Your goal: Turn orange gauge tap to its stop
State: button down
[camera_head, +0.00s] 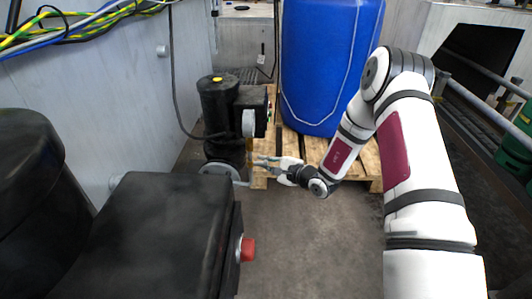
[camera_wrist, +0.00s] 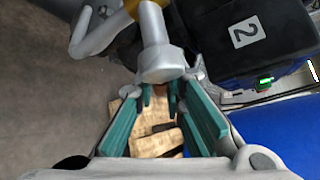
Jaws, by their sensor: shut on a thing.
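My gripper (camera_head: 268,162) reaches left from the arm toward the lower part of a black machine in the head view. In the wrist view its teal fingers (camera_wrist: 161,92) close in from both sides, with a small brownish-orange piece, seemingly the gauge tap (camera_wrist: 160,89), between the tips. A grey metal fitting with a hexagonal end (camera_wrist: 160,65) lies just beyond and partly hides the tips. A yellow-orange part (camera_wrist: 131,7) shows at the top of that fitting. The tap's outline and angle cannot be made out, and I cannot pick it out in the head view.
The black machine (camera_head: 218,105) stands left of my gripper, with a grey round flange (camera_head: 216,169) low down. A blue drum (camera_head: 325,65) stands on a wooden pallet (camera_head: 297,149) behind. A black box marked 2 (camera_wrist: 258,32) is close at right. Grey floor in front is open.

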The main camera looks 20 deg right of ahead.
jog(key=m+g+p, duration=0.2)
jog(key=p, duration=0.1)
jog(key=s+g+p, duration=0.1)
jog(key=g+p, duration=0.1)
jog(key=shift+s+a+f+m, duration=0.1)
jog(key=shift+a+f+m, duration=0.05)
jog(key=shift+f+m, duration=0.25)
jog(key=shift+s+a+f+m+g+y+p, duration=0.15)
jog(key=shift+s+m+g+p, duration=0.2)
jog(key=shift+g+p, duration=0.35)
jog(key=shift+s+a+f+m+g+y+p, duration=0.1)
jog(key=shift+s+m+g+p, duration=0.1)
jog(key=shift+m+g+p, duration=0.4)
jog(key=shift+s+a+f+m+g+y+p, duration=0.15)
jog(key=shift+s+m+g+p, duration=0.15)
jog(key=shift+g+p, duration=0.45)
jog(key=shift+d+g, duration=0.1)
jog(key=shift+g, duration=0.15)
jog(key=c, duration=1.7)
grip_release()
jog(key=shift+o, duration=0.2)
jog(key=v, duration=1.2)
jog(key=shift+s+f, duration=0.1)
